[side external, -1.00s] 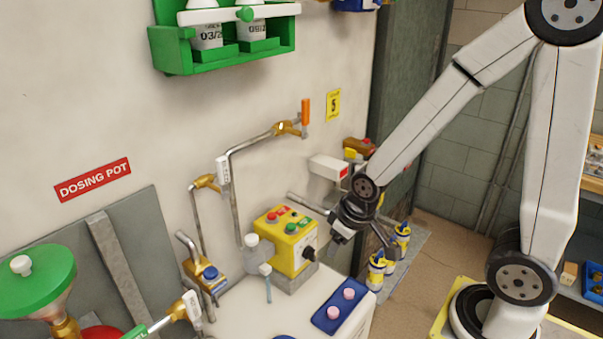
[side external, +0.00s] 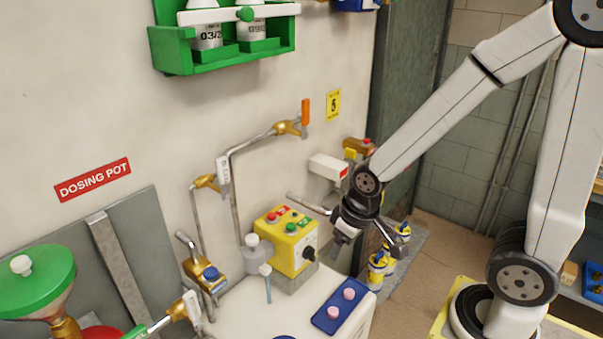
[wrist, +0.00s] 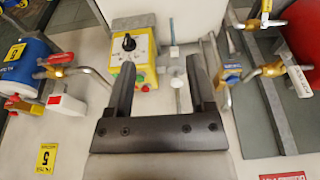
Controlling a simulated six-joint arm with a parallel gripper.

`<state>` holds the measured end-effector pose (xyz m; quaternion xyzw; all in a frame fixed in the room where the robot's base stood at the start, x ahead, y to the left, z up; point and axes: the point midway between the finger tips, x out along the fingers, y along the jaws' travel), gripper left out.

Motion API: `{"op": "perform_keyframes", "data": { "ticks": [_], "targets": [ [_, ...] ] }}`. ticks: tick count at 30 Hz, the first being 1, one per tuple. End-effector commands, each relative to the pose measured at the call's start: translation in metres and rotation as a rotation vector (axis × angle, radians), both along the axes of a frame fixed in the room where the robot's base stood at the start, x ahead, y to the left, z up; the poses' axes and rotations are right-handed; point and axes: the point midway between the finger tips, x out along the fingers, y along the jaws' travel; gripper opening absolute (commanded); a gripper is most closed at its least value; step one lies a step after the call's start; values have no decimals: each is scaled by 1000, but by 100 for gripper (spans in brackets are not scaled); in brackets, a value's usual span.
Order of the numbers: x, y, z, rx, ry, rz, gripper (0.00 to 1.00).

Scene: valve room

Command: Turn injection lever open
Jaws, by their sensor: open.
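Several valve levers are in view, and I cannot read which is marked injection. One orange lever (side external: 306,111) stands upright on a brass valve at the end of a wall pipe. One white-tagged lever (side external: 223,171) is beside a brass valve (side external: 206,182) further left. Another tagged lever (side external: 193,306) and a green lever (side external: 150,328) are low at the front left. In the wrist view a tagged lever (wrist: 300,81) is right of my jaws and a red lever (wrist: 60,58) is left. My gripper (side external: 372,246) is open and empty, apart from the levers; its jaws show in the wrist view (wrist: 162,76).
A yellow control box (side external: 286,240) with a black knob stands on the white bench beside my gripper. A clear bottle (side external: 252,251) and a blue tray (side external: 339,306) with pink-topped items are near it. Yellow-and-blue containers (side external: 377,272) stand below the gripper. A green rack (side external: 225,38) hangs above.

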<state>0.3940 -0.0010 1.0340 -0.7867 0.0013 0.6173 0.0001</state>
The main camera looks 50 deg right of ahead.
Motion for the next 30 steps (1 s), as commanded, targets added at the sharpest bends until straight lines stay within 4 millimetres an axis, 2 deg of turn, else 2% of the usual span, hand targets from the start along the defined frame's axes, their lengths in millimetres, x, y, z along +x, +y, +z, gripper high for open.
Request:
{"op": "perform_keyframes", "data": {
  "ticks": [5,14,21,30],
  "targets": [
    [16,-11,4,-14,-72,-20,69],
    [76,-58,33,-60,-392,-86,69],
    [120,-100,75,-78,-701,-109,69],
    [149,-142,135,-60,-1064,-77,69]
  ]
}}
